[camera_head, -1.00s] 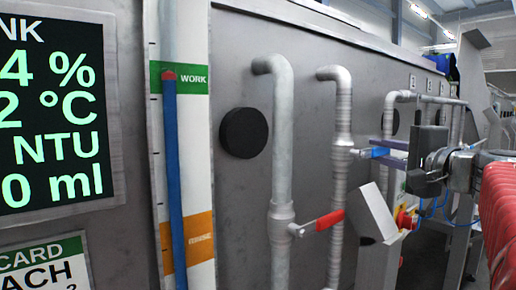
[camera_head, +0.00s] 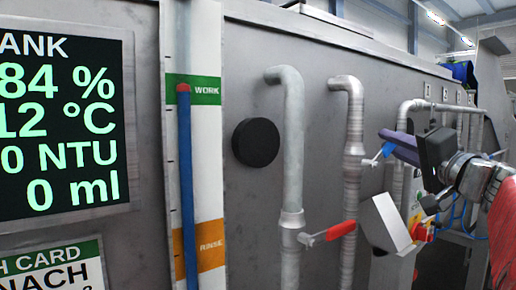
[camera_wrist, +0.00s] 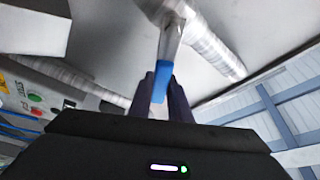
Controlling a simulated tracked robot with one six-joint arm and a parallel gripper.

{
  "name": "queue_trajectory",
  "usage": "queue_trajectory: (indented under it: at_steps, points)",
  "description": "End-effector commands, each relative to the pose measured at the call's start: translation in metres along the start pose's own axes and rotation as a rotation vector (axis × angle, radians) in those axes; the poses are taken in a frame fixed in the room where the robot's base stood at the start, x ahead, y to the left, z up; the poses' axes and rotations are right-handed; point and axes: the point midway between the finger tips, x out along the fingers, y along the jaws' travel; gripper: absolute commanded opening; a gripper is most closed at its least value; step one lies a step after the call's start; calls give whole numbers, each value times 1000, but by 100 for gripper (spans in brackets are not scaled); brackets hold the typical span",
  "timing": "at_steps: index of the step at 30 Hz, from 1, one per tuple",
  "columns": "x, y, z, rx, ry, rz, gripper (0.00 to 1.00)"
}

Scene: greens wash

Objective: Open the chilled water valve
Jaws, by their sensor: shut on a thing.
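The blue-handled lever valve (camera_head: 387,150) sits on the second grey vertical pipe (camera_head: 354,130). Its lever slants up and to the right from the pipe. My gripper (camera_head: 392,143) is at the lever's blue end, with its dark purple fingers tilted. In the wrist view, the blue grip (camera_wrist: 161,78) lies between the two fingers (camera_wrist: 165,95), which are shut on it. Its metal stem runs up to the pipe (camera_wrist: 210,45). The fingers hide part of the grip in the head view.
A red-handled valve (camera_head: 332,233) is on the nearer pipe (camera_head: 291,150), its lever pointing right. A display panel (camera_head: 65,120) and level gauge (camera_head: 187,150) are at left.

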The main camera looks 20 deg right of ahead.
Motion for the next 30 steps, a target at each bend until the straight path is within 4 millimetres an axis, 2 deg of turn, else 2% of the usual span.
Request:
queue_trajectory:
  at_steps: [15, 30]
  points:
    - [-2, -31, 8, -384, -6, -157, 0]
    - [-4, -38, 12, -491, -7, -199, 0]
